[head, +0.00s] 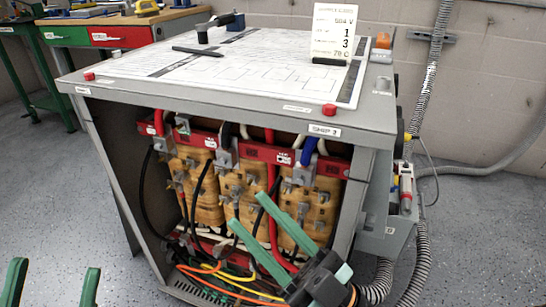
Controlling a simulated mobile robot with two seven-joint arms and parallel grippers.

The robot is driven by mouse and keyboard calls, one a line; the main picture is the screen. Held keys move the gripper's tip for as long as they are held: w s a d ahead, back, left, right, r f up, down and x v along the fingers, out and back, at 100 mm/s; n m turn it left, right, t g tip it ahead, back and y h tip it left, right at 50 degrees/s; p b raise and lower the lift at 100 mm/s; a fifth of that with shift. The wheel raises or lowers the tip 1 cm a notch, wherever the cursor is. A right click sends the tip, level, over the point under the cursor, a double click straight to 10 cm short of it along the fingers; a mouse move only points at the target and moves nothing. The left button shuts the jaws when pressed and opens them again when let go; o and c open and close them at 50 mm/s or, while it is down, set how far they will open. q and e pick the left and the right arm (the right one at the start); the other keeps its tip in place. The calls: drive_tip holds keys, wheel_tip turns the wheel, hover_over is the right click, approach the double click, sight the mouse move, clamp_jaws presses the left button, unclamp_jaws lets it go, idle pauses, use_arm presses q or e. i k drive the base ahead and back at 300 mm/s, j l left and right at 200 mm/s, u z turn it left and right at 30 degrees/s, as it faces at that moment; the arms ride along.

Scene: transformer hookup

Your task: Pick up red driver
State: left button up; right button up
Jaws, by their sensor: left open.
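A tool with a red part (406,186), which may be the red driver, stands in a small grey tray (390,236) on the right side of the transformer cabinet. It is small here and its lower part is hidden by the tray wall. My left gripper (52,285) is at the bottom left corner, its two green fingers wide apart and empty, far from the tray. My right gripper (246,209) is in front of the cabinet's open face, left of and below the tray. Its green fingers are apart with nothing seen between them.
The cabinet (240,94) has coils and loose cables inside its open front. On its top lie a drawing sheet (260,65), a dark pen-like tool (197,51) and a standing white card (333,33). Flexible conduits (421,262) run at the right. A workbench (125,36) stands behind left.

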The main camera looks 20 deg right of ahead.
sight(405, 180)
drive_tip(key=z, duration=1.75)
drive_tip(key=i+l+z, duration=0.25)
drive_tip(key=l+z, duration=0.15)
drive_tip(key=i+l+z, duration=0.25)
drive_tip(key=z, duration=0.2)
drive_tip(key=i+l+z, duration=0.25)
drive_tip(key=i, duration=0.25)
drive_tip(key=i+l+z, duration=0.25)
drive_tip(key=i, duration=0.25)
drive_tip(key=i+u, duration=0.2)
drive_tip(key=u, duration=0.25)
drive_tip(key=i+l+u, duration=0.1)
drive_tip(key=u, duration=0.35)
drive_tip(key=i+l+u, duration=0.15)
drive_tip(key=u, duration=0.3)
drive_tip(key=i+u, duration=0.1)
drive_tip(key=u, duration=0.35)
drive_tip(key=i+l+u, duration=0.15)
drive_tip(key=u, duration=0.35)
drive_tip(key=l+u, duration=0.1)
drive_tip(key=u, duration=0.35)
drive_tip(key=i+l, duration=0.05)
